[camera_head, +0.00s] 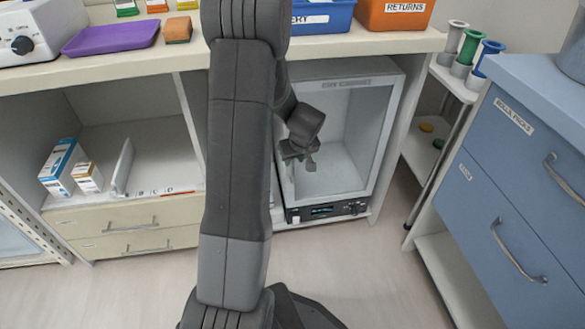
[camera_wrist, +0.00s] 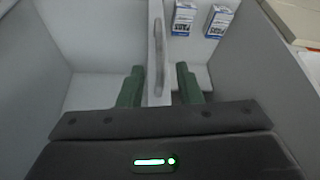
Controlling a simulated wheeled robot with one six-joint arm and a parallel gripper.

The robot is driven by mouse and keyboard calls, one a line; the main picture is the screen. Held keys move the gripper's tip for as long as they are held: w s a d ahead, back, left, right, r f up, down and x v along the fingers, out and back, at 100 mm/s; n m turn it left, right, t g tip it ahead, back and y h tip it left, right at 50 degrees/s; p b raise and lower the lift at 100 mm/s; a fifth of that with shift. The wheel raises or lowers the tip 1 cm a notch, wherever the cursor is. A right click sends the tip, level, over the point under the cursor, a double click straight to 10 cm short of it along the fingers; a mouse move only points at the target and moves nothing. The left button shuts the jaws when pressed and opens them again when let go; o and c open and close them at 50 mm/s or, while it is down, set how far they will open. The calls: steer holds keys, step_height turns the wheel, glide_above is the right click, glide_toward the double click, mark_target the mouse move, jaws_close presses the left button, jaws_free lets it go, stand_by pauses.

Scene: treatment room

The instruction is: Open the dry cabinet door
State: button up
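The dry cabinet (camera_head: 389,130) is a white box under the counter, with a dark control panel (camera_head: 325,211) along its bottom. Its pale interior shows from the front; my arm hides its left edge. My gripper (camera_head: 300,158) is in front of the cabinet's left part. In the wrist view, my gripper's green fingers (camera_wrist: 158,77) are apart, one on each side of a narrow white upright panel. A grey bar handle (camera_wrist: 158,45) runs up this panel, its lower part between the fingers. Narrow gaps show beside the panel, and I see no clear contact. I cannot tell how far the door stands open.
Two blue and white boxes (camera_wrist: 184,18) stand right of the handle in the wrist view. A blue drawer unit (camera_head: 515,190) and a rack with coloured cups (camera_head: 470,50) stand at the right. Shelves and beige drawers (camera_head: 130,232) are at the left. The floor in front is clear.

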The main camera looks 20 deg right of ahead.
mark_target(293, 163)
steer(key=shift+b+x, duration=0.5)
steer(key=shift+x, duration=1.8)
jaws_close()
